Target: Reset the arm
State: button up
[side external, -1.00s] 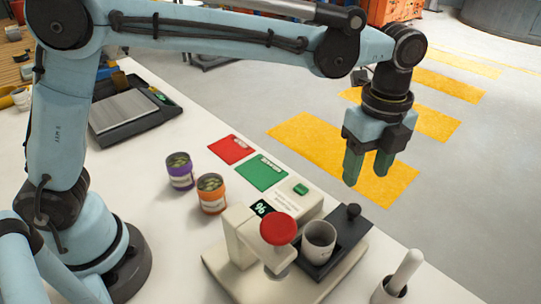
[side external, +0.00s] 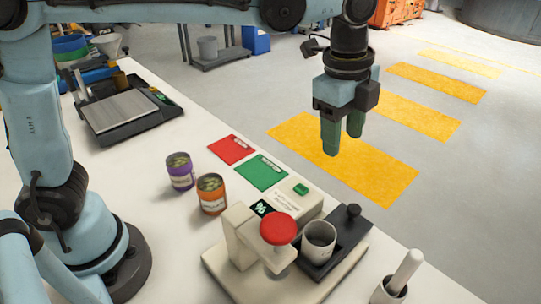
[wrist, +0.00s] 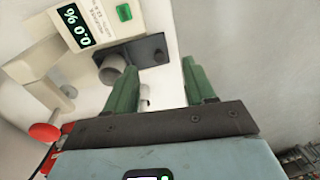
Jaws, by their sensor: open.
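My gripper (side external: 342,138) hangs in the air, pointing down, beyond the table's far edge and over the floor with its yellow markings. Its two green fingers are apart with nothing between them. In the wrist view my gripper (wrist: 162,80) also shows open and empty. The analyzer (side external: 228,262) with a red knob (side external: 279,229) stands on the table, below and nearer than my gripper. A grey cup (side external: 318,238) sits in its dark tray (side external: 352,232). The cup also shows in the wrist view (wrist: 112,68).
A purple-labelled jar (side external: 180,172) and an orange-labelled jar (side external: 211,194) stand left of a red card (side external: 232,149) and a green card (side external: 262,172). A flat scale (side external: 125,112) lies at the back left. A pestle in a cup (side external: 404,272) stands at the front right.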

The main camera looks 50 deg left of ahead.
jog(key=s+a+f+n+t, duration=0.2)
jog(key=s+a+n, duration=0.3)
jog(key=a+n, duration=0.4)
jog(key=s+a+f+n+t, duration=0.3)
jog(key=s+a+n+t, duration=0.1)
jog(key=a+n, duration=0.5)
jog(key=shift+s+a+f+y, duration=0.2)
jog(key=shift+s+a+y, duration=0.1)
jog(key=shift+s+a, duration=0.3)
